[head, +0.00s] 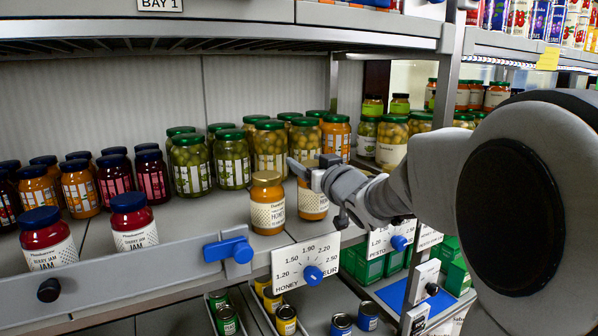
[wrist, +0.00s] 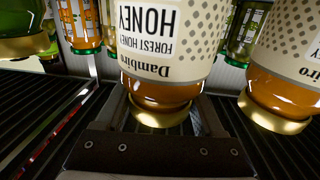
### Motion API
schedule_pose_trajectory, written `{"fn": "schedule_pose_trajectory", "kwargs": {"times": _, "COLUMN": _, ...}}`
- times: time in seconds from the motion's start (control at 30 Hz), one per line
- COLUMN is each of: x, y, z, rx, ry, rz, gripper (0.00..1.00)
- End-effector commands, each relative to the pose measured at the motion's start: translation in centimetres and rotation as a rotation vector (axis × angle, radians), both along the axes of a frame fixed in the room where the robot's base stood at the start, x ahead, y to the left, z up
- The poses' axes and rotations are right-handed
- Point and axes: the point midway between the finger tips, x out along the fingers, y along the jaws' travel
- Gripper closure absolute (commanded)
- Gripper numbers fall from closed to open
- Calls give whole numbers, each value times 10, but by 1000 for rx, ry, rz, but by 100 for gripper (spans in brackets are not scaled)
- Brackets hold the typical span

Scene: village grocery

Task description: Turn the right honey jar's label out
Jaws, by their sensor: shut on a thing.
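The right honey jar (head: 313,204) stands upright on the shelf near its front edge. In the head view its cream label shows mostly a dotted pattern, and my gripper hides its lid. My gripper (head: 313,168) reaches in from the right and is shut on it near the top. In the wrist view, which is upside down, the same jar (wrist: 172,50) sits between my gripper's fingers (wrist: 162,115), with "Forest Honey" facing that camera. The left honey jar (head: 267,205) stands just left with a gold lid; it also shows in the wrist view (wrist: 290,65).
Green-lidded jars (head: 232,160) stand close behind the honey jars. Red jam jars (head: 133,222) stand to the left, with bare shelf between them and the honey. A price rail with a blue clip (head: 229,250) and a honey price dial (head: 306,262) runs along the front.

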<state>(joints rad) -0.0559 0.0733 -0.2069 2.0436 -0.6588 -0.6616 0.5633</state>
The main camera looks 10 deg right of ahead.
Motion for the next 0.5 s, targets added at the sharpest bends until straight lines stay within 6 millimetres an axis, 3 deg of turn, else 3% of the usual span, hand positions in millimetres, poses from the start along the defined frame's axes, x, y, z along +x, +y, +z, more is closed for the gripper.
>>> {"fn": "schedule_pose_trajectory", "kwargs": {"times": 0.5, "x": 1, "y": -2, "z": -1, "rx": 1, "ry": -6, "rz": -96, "gripper": 100}}
